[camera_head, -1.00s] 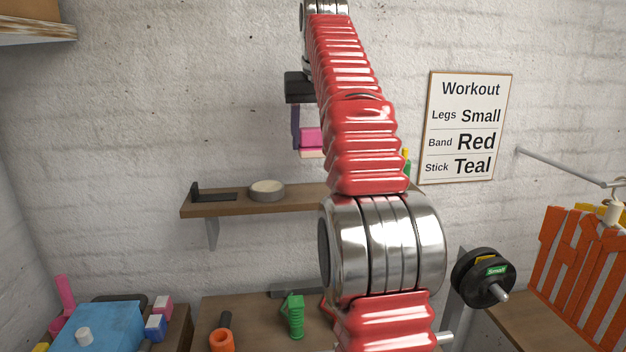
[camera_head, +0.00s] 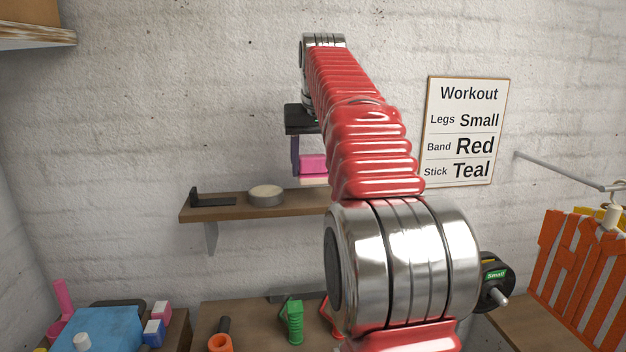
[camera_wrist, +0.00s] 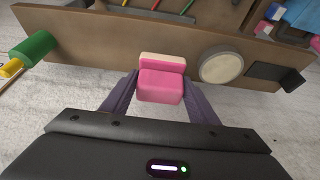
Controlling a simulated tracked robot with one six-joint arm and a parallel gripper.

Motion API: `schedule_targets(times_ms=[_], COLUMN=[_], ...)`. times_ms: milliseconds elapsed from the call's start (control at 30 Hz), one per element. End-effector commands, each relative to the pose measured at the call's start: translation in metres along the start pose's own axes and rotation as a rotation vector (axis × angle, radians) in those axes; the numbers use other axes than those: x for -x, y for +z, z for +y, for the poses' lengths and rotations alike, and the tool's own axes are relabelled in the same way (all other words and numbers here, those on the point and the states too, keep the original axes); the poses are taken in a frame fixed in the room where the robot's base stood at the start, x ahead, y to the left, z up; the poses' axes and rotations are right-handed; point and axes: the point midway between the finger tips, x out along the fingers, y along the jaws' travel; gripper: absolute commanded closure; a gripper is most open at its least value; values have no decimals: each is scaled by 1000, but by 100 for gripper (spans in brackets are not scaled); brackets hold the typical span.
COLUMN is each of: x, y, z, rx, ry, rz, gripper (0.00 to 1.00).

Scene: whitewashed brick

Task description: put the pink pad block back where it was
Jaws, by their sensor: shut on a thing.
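The pink pad block (camera_head: 312,163) is pink with a pale cream layer at its end. In the wrist view the pink pad block (camera_wrist: 160,86) sits between the two purple fingers of my gripper (camera_wrist: 161,80), which is shut on it. In the head view my gripper (camera_head: 309,170) points down and holds the block above the wall shelf (camera_head: 236,207), apart from the board. My red arm hides the shelf's right part in that view. The shelf (camera_wrist: 100,52) is behind the block in the wrist view.
On the shelf stand a round pale-topped dish (camera_head: 266,195) and a black bracket-like stand (camera_head: 211,199) to its left. A green and yellow cylinder (camera_wrist: 35,48) is at the shelf's other end.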

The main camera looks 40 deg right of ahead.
Motion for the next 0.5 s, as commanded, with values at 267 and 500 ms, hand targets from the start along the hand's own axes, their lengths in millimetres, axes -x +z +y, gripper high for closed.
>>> schedule_targets(times_ms=[267, 500], x=[-17, -34], y=[8, 15], z=[0, 0], rx=[1, 1], ry=[0, 0], rz=[-2, 0], gripper=[67, 67])
